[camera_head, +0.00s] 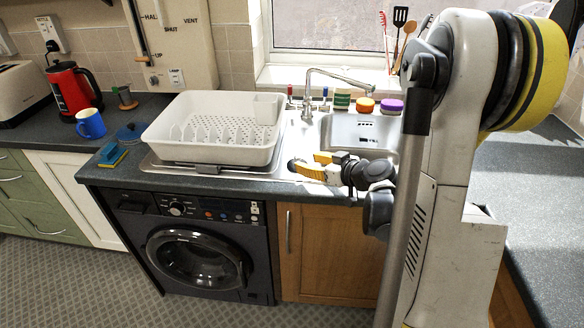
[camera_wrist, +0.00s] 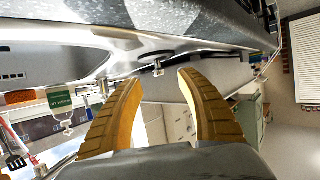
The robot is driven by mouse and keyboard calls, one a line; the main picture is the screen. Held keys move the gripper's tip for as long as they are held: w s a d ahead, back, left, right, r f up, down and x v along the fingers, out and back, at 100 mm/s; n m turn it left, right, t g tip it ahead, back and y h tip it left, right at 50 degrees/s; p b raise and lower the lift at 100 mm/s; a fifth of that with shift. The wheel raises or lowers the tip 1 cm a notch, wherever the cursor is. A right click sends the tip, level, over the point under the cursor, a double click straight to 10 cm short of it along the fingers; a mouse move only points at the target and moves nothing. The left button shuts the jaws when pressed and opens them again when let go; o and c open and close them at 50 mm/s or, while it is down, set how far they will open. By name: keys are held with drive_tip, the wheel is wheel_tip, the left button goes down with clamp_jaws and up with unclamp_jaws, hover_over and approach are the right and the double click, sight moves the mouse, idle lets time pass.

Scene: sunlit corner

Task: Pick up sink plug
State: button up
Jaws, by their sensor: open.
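A small metallic piece with a short stem, which looks like the sink plug (camera_wrist: 158,68), shows in the wrist view at the shiny sink-top edge. It is ahead of and between my yellow fingertips. My gripper (camera_wrist: 158,79) is open and nothing is between its fingers. In the head view my gripper (camera_head: 304,164) reaches leftward low over the front of the metal sink unit, just right of the white dish rack. I cannot make out the plug in the head view. I cannot tell how far it is from the fingertips.
The white dish rack (camera_head: 213,130) stands left of the gripper. The sink basin (camera_head: 350,132) lies behind my arm, with a tap (camera_head: 338,77) at the back.

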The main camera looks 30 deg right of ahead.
sight(300, 159)
drive_tip(key=b+x, duration=0.2)
drive_tip(key=x, duration=0.4)
drive_tip(key=shift+w+d+f, duration=0.1)
drive_tip(key=shift+w+d, duration=0.05)
clamp_jaws()
